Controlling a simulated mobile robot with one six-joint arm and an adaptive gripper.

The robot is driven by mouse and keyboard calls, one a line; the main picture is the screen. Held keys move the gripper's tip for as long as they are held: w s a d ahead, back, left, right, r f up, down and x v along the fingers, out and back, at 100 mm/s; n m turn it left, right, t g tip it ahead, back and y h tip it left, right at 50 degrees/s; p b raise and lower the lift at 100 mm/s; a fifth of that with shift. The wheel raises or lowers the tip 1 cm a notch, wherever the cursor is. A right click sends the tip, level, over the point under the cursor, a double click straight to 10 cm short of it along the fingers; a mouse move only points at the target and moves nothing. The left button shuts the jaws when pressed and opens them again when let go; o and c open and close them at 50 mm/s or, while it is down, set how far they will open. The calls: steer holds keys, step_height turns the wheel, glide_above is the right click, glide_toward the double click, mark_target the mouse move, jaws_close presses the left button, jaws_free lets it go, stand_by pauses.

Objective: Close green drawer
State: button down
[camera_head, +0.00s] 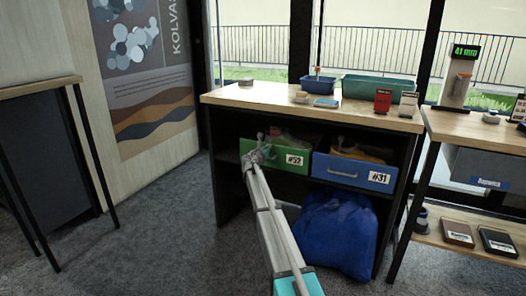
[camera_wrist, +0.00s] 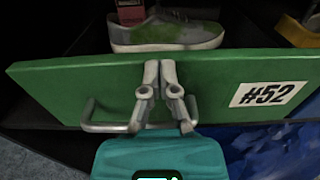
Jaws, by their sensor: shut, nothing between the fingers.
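The green drawer (camera_head: 284,155), labelled #52, sits in the cabinet's upper left bay and is partly pulled out. In the wrist view its green front (camera_wrist: 225,80) spans the picture. A grey and green sneaker (camera_wrist: 165,33) shows behind the front. The metal handle (camera_wrist: 98,127) is on the front's lower part. My gripper (camera_wrist: 159,68) is shut and empty, right at the front, with its fingers overlapping the handle in the picture. I cannot tell whether they touch it. In the head view my gripper (camera_head: 258,153) covers the drawer's left part.
The blue drawer (camera_head: 350,173), labelled #31, is beside it on the right. A blue bag (camera_head: 338,232) fills the space below. The wooden cabinet top (camera_head: 250,97) holds trays and small items. Open carpet (camera_head: 150,240) lies to the left.

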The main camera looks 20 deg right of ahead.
steer(key=shift+w+d+r, duration=0.1)
steer(key=shift+w+d, duration=0.25)
steer(key=shift+w, duration=0.05)
steer(key=shift+s, duration=0.1)
steer(key=v, duration=1.5)
